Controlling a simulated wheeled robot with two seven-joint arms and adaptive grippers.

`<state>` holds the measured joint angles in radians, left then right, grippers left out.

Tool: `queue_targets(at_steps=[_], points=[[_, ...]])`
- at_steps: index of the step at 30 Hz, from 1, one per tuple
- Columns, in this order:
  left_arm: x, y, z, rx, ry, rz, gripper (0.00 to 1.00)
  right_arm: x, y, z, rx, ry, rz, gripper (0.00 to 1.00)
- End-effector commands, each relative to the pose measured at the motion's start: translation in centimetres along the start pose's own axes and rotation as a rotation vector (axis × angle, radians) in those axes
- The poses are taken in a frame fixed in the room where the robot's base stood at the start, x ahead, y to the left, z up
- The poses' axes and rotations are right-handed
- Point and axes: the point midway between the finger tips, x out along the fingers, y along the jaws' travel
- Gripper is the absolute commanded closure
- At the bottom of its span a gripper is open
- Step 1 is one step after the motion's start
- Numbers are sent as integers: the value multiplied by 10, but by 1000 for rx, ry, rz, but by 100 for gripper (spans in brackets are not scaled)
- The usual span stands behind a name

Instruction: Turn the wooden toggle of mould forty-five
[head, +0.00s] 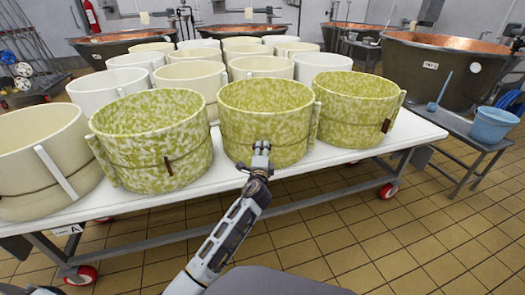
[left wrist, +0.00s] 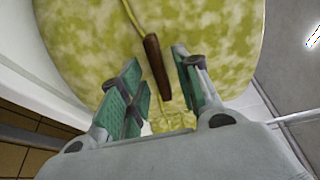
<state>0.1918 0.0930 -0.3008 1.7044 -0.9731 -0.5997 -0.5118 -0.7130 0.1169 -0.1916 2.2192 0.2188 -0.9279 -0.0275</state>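Three green-and-white speckled moulds stand along the table's front: a left one (head: 150,135), a middle one (head: 268,110) and a right one (head: 352,105). I can read no mould number. My left gripper (head: 261,149) is at the middle mould's front wall and hides its toggle in the head view. In the left wrist view, the brown wooden toggle (left wrist: 156,66) hangs on a cord against the speckled wall. The left gripper (left wrist: 158,72) is open, with one green-padded finger on each side of the toggle and gaps showing. My right gripper is in neither view.
The white table (head: 290,175) carries several plain cream moulds behind and left of the speckled ones. At the right, a low bench (head: 455,122) holds a blue bucket (head: 492,124) before a copper vat (head: 440,70). Tiled floor in front is free.

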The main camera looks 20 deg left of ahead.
Motion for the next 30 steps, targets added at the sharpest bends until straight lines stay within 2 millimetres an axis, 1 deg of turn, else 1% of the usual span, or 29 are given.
queue_targets(at_steps=[24,30], points=[[-82,1,0,0,0,2,67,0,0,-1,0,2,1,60],[-98,1,0,-1,0,2,67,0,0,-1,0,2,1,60]])
